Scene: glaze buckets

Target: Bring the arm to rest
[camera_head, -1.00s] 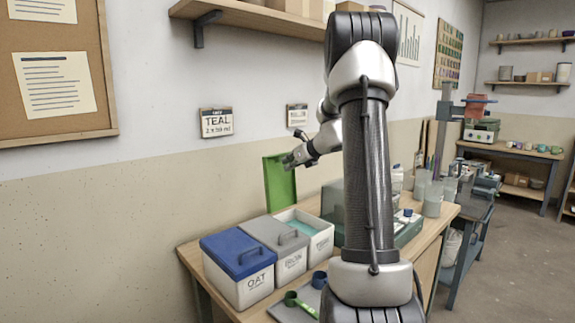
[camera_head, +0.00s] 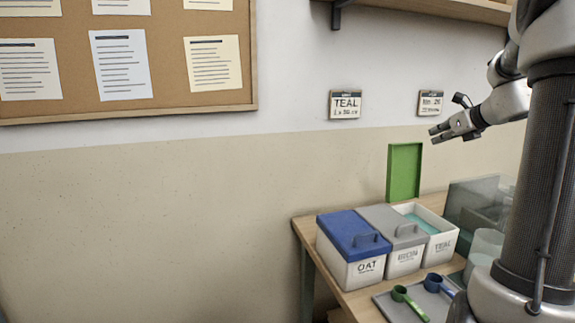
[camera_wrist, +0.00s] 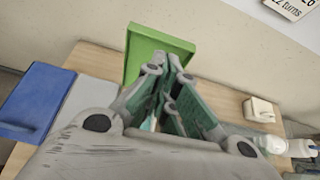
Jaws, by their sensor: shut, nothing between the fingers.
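My gripper (camera_head: 440,133) is shut and empty. In the head view it hangs in the air above the bench, up and to the right of the green lid, with its fingers pointing left. It also fills the middle of the wrist view (camera_wrist: 168,62). My arm rises along the right side of the head view and bends back toward the wall. No object is in the fingers.
On the bench stand a blue-lidded OAT bucket (camera_head: 352,268), a grey-lidded bucket (camera_head: 404,262) and an open TEAL bucket (camera_head: 441,246). A green lid (camera_head: 404,172) stands upright behind them. A tray (camera_head: 398,309) holds a green scoop (camera_head: 405,298) and a blue scoop (camera_head: 436,284).

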